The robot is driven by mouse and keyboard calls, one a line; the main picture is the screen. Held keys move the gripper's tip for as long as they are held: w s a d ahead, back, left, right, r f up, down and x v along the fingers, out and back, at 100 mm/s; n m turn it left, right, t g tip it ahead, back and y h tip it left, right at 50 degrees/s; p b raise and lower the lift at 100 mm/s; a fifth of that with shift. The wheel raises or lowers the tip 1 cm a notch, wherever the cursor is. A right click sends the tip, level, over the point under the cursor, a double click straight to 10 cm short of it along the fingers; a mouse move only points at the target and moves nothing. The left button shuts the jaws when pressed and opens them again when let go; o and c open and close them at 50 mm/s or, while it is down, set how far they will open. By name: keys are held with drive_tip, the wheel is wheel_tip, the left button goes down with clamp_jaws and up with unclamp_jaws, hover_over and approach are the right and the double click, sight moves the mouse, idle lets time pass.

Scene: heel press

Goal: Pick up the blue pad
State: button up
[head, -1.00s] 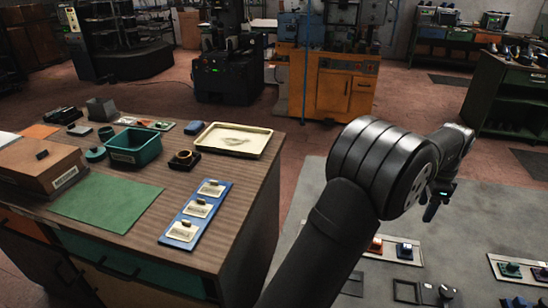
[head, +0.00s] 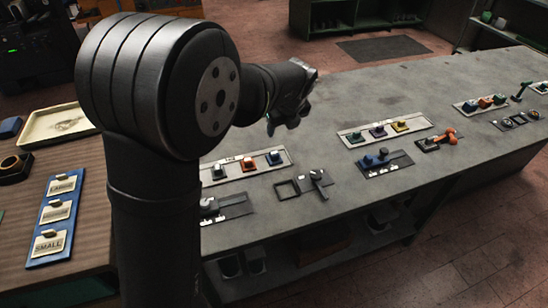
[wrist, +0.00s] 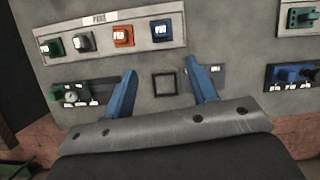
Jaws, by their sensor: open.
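The blue pad also shows in the wrist view (wrist: 163,33), beyond my fingers. My gripper (head: 283,118) is above the bench, apart from the pads. In the wrist view my gripper (wrist: 163,66) has its two blue fingers spread, with nothing held between them.
A small dark square frame (head: 287,188) and a grey lever piece (head: 318,183) lie in front of the pad tray (head: 232,180). A blue piece stands in a dark fixture (head: 385,164) to the right. Bare bench surface (head: 380,205) lies nearer. My arm hides part of the left side.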

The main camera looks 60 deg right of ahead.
drive_tip(key=m, duration=0.1)
approach(274, 153)
drive_tip(key=x, duration=0.9)
drive_tip(key=c, duration=1.1)
drive_tip(key=shift+r, duration=0.15)
